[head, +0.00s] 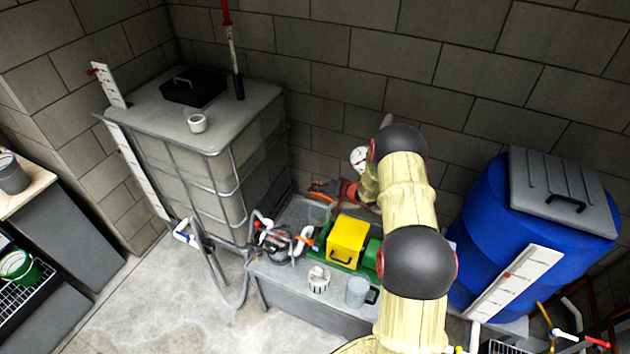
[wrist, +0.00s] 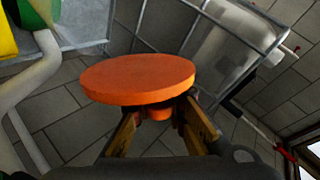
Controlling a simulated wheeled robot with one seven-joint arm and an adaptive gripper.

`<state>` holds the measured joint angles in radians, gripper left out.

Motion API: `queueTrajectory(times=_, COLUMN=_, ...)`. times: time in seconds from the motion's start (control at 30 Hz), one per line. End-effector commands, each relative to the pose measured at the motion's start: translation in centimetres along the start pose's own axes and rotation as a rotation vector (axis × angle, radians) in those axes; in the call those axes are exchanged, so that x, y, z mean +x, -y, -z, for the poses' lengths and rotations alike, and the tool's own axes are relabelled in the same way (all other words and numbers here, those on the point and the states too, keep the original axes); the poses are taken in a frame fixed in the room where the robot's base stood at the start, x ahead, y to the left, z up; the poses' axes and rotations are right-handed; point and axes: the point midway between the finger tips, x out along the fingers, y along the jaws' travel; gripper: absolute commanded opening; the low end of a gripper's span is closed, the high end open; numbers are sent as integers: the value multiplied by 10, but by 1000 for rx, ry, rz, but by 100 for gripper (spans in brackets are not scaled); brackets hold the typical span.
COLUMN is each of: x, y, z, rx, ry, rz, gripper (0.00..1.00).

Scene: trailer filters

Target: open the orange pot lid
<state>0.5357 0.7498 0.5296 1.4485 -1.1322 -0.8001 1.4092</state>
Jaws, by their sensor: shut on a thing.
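The orange lid (wrist: 138,76) is a round flat disc in the middle of the wrist view. A small orange knob (wrist: 160,110) is on the side facing my gripper (wrist: 160,122). The two fingers are closed around the knob, one on each side. No pot shows against the lid in the wrist view. In the head view, red and orange shapes (head: 335,190) show at the end of my arm, beside the wall; lid and gripper are hard to tell apart there.
A caged white tank (head: 205,165) stands left, a blue barrel (head: 490,235) right. Between them, a low grey bench (head: 300,290) carries a yellow box (head: 347,240), pipes, a white cup (head: 318,280) and a clear jug (head: 357,292). The floor in front is clear.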

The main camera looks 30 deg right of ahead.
Motion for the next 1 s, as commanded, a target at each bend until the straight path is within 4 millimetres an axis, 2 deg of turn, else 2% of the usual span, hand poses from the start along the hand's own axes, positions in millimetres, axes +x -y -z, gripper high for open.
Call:
queueTrajectory(times=0.03, x=-3, y=1, z=6, rx=27, ry=17, rz=-3, gripper=0)
queueTrajectory(times=0.4, x=3, y=-7, z=10, rx=169, ry=120, rz=-2, gripper=0)
queueTrajectory(times=1.0, x=6, y=-10, z=9, rx=208, ry=148, rz=-3, gripper=0)
